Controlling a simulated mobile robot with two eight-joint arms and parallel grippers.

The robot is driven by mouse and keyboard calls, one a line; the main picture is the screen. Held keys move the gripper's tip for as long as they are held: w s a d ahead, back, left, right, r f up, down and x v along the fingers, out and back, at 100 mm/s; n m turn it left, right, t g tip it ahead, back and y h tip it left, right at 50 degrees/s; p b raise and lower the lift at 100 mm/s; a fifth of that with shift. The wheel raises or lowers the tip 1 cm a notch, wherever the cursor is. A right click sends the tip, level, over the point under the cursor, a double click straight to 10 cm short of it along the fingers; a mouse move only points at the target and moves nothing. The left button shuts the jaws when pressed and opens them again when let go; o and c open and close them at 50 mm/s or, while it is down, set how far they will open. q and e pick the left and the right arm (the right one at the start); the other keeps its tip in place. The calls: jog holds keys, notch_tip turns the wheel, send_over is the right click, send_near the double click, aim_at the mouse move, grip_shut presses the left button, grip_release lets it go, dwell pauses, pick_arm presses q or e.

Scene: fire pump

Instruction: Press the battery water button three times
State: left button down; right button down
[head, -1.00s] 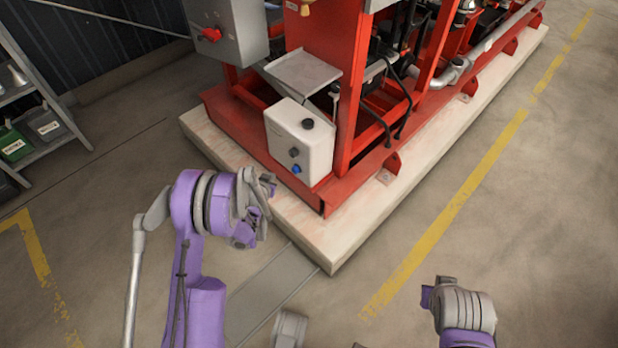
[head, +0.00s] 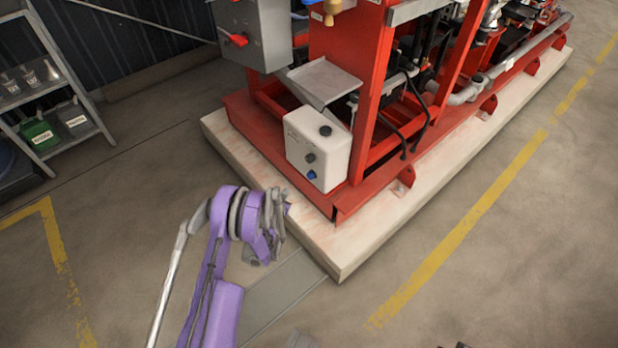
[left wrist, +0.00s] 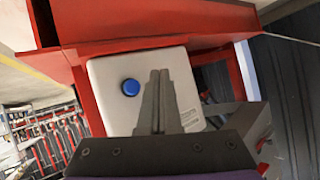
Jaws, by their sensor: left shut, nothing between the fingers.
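The white battery water box (head: 318,140) is mounted low on the end of the red pump frame. Its front carries a blue button (head: 312,174) near the bottom, with dark round knobs above it. My left gripper (head: 286,209) is in front of and below the box, apart from it. In the left wrist view, the blue button (left wrist: 130,87) stands out on the white face, just left of my shut, empty fingertips (left wrist: 160,74). The fingers hide part of the box's face. My right gripper is out of view.
The pump's red frame (head: 270,155) stands on a pale concrete plinth (head: 345,255) whose edge lies by my left arm. A grey control cabinet (head: 252,38) with a red handle hangs above left. A shelf (head: 75,95) stands at the far left. The floor at right is clear.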

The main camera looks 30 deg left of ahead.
aim_at(308, 176)
pick_arm(q)
jog(key=w+d+b, duration=0.2)
jog(key=w+d, duration=0.1)
jog(key=w, duration=0.4)
jog(key=shift+w+b, duration=0.15)
jog(key=shift+b, duration=0.25)
dwell(1.6)
jog(key=shift+w+d+b, duration=0.2)
jog(key=shift+w+b, duration=0.15)
jog(key=shift+w, duration=0.05)
jog(key=shift+w+d+b, duration=0.3)
jog(key=shift+w+b, duration=0.2)
jog(key=shift+w, duration=0.25)
dwell(0.9)
jog(key=shift+s, duration=0.1)
jog(key=shift+s+a+p, duration=0.2)
jog(key=shift+s+a, duration=0.05)
jog(key=shift+s, duration=0.3)
jog(key=shift+s+a+p, duration=0.15)
jog(key=shift+s+a, duration=0.05)
jog(key=shift+s, duration=0.35)
